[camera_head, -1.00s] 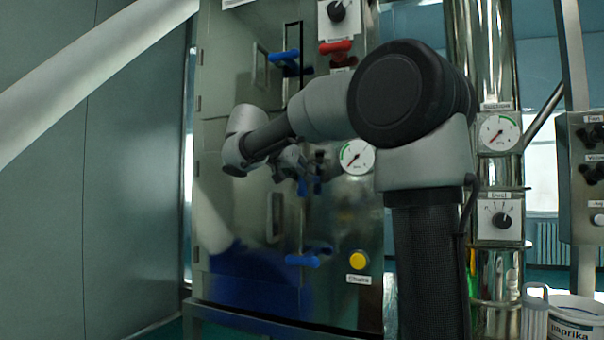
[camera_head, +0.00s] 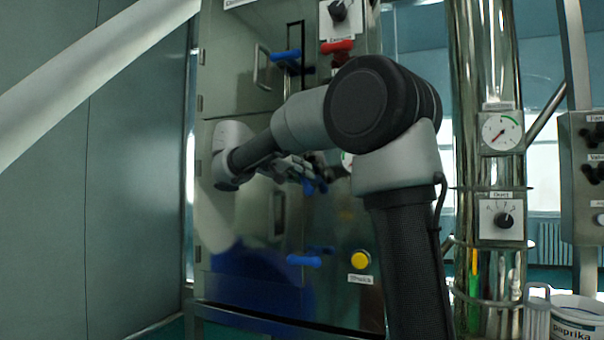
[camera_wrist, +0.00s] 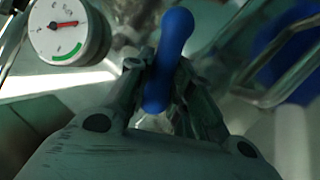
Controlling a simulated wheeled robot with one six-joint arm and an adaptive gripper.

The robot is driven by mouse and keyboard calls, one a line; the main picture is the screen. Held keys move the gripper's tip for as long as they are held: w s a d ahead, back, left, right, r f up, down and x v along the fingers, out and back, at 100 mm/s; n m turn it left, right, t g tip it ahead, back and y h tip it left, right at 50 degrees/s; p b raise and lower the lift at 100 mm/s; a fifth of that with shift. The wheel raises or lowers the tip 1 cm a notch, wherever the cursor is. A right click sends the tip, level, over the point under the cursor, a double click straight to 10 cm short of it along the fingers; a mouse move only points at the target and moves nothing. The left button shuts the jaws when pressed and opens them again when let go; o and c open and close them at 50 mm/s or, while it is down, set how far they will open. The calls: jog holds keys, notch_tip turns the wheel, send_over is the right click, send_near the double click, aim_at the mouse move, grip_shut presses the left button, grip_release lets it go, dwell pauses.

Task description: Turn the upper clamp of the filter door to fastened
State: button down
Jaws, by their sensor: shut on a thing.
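The filter door's upper clamp has a blue handle (camera_head: 313,186), partly hidden by my gripper in the head view. In the wrist view the blue handle (camera_wrist: 172,45) stands nearly upright, leaning slightly right at the top, between the fingers. My gripper (camera_wrist: 160,82) is shut on it; it also shows in the head view (camera_head: 302,174), reaching from the left side of the door. The door (camera_head: 235,240) lies flat against the cabinet front. Its lower clamp (camera_head: 304,260) has a blue handle lying level across the door edge.
Another blue clamp (camera_head: 286,55) sits on the upper door, near a red handle (camera_head: 337,46). A yellow button (camera_head: 360,259) is right of the lower clamp. A gauge (camera_wrist: 68,33) is close to my gripper. A steel pipe (camera_head: 490,80) stands right of the cabinet.

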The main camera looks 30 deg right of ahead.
jog(key=n+h, duration=0.2)
jog(key=n, duration=0.1)
jog(key=n+h, duration=0.1)
jog(key=n, duration=0.1)
jog(key=shift+w+a+f+g, duration=0.2)
jog(key=shift+w+f+g, duration=0.1)
jog(key=shift+w+f, duration=0.05)
jog(key=n, duration=0.2)
jog(key=n+h, duration=0.1)
jog(key=n, duration=0.1)
jog(key=f+n+t+h, duration=0.1)
jog(key=n, duration=0.1)
jog(key=shift+w+a, duration=0.1)
jog(key=shift+a, duration=0.05)
dwell(0.3)
jog(key=c, duration=1.3)
grip_release()
jog(key=shift+f, duration=0.1)
jog(key=v, duration=1.2)
jog(key=shift+f, duration=0.15)
